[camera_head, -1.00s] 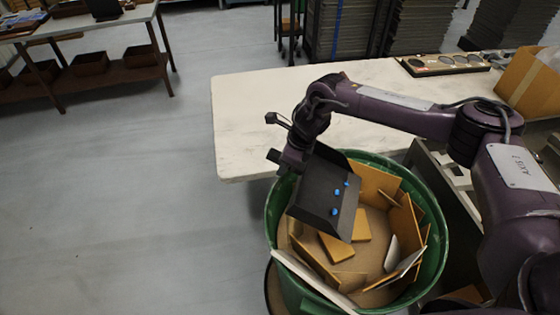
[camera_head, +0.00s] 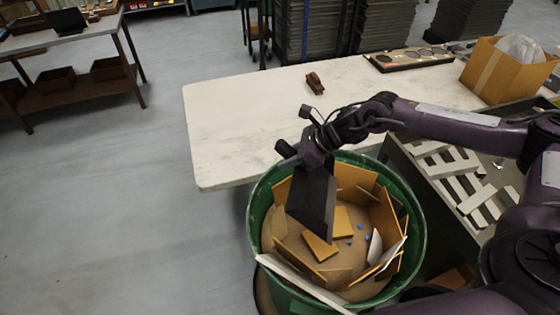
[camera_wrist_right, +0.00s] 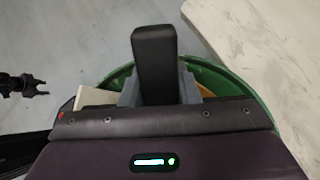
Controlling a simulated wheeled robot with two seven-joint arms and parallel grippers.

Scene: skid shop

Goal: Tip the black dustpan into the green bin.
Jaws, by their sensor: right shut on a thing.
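The black dustpan (camera_head: 313,203) hangs steeply tilted over the green bin (camera_head: 416,235), its pan pointing down into the opening. No blue bits show on the part of the pan in view. Several small blue bits (camera_head: 361,226) lie inside the bin among wooden boards. My right gripper (camera_head: 315,150) is shut on the dustpan's handle at the bin's far left rim. In the right wrist view the black handle (camera_wrist_right: 154,60) stands between the gripper's fingers, with the bin's green rim (camera_wrist_right: 235,82) behind. My left gripper is not in the head view.
A white table (camera_head: 235,130) stands behind the bin, with a small brown object (camera_head: 315,83) on it. A cardboard box (camera_head: 500,72) and a dark tray (camera_head: 412,59) are at its right. A bin of pale slats (camera_head: 465,180) stands right. Floor at left is clear.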

